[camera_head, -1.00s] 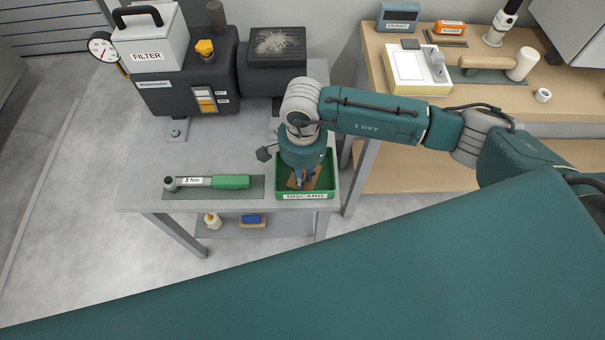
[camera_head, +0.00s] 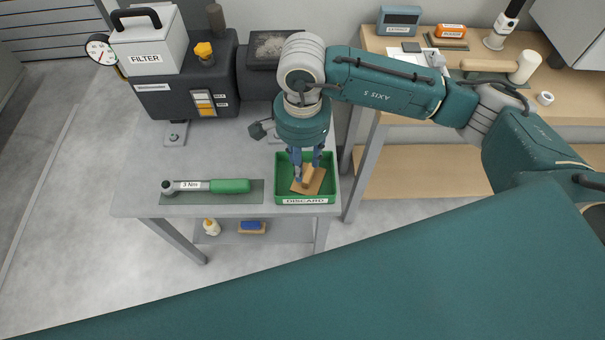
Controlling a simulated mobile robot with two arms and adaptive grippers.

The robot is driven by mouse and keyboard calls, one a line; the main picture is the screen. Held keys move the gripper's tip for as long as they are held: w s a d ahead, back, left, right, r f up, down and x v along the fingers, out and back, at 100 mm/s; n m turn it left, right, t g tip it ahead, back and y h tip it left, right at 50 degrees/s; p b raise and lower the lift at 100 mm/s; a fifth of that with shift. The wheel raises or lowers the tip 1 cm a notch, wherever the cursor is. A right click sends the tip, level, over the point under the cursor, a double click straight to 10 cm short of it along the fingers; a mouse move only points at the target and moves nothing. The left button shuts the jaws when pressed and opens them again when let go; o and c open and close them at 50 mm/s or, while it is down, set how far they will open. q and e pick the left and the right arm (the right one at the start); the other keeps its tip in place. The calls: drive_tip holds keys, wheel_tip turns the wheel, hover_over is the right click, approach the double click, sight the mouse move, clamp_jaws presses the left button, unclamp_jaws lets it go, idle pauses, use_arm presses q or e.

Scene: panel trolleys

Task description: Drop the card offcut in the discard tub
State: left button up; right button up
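The card offcut (camera_head: 312,187), a flat brown piece with a lighter raised part, lies tilted inside the green discard tub (camera_head: 306,201), which is labelled DISCARD. The tub stands at the front right corner of the grey table. My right gripper (camera_head: 307,165) points down over the tub with its blue fingers apart, just above and behind the offcut. It looks clear of the offcut, though a slight contact cannot be ruled out. My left gripper is not in view.
A torque wrench (camera_head: 210,187) with a green handle lies on a mat left of the tub. A dark pump unit (camera_head: 185,88) with a FILTER box (camera_head: 146,50) stands behind. A wooden bench (camera_head: 520,98) is at the right. The table's middle is clear.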

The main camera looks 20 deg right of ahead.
wheel_tip(320, 180, up, 4)
drive_tip(key=shift+f, duration=0.25)
idle(0.5)
